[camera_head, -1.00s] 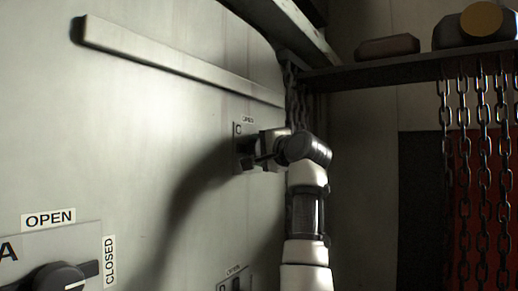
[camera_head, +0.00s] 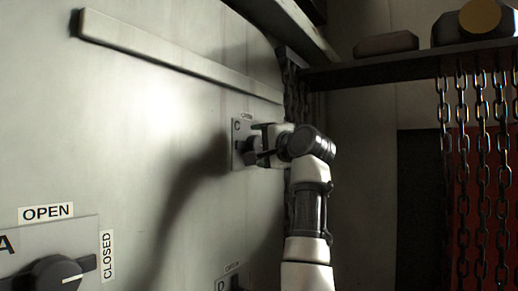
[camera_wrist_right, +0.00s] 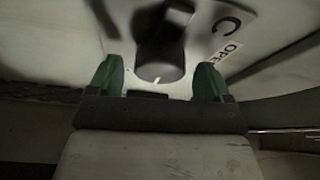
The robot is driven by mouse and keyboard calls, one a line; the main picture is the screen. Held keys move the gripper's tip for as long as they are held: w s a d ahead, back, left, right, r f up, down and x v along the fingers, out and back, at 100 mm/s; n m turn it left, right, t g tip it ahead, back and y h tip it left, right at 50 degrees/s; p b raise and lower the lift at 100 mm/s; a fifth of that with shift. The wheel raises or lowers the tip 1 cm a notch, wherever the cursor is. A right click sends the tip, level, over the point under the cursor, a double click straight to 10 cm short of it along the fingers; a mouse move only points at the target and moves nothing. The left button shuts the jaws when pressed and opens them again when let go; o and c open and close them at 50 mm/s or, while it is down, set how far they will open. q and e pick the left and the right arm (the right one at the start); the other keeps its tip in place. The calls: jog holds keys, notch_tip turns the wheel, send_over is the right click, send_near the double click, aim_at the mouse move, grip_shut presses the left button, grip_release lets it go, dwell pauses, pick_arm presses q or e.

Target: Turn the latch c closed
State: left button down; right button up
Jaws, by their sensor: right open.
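Latch C is a dark round knob on a grey plate (camera_head: 238,128) on the pale wall, marked C with an OPEN label above. In the right wrist view the knob (camera_wrist_right: 160,62) shows a white line and sits between and just beyond the green fingertips of my right gripper (camera_wrist_right: 160,80). In the head view my right gripper (camera_head: 262,146) reaches the plate from the right and hides part of the knob. It is open, with a gap on each side of the knob. The CLOSED label of latch C is not visible. My left gripper is not in view.
Latch A (camera_head: 57,275), with OPEN and CLOSED labels, is at lower left. Plate D (camera_head: 231,279) is below latch C. A long rail (camera_head: 180,55) crosses the wall above. Chains (camera_head: 480,170) hang from a shelf (camera_head: 410,68) at right.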

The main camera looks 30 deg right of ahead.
jog(key=s+d+b, duration=0.1)
jog(key=s+b, duration=0.4)
jog(key=s, duration=0.4)
jog(key=shift+s+d+f, duration=0.25)
jog(key=shift+s+f, duration=0.05)
jog(key=shift+f, duration=0.05)
jog(key=shift+f, duration=0.1)
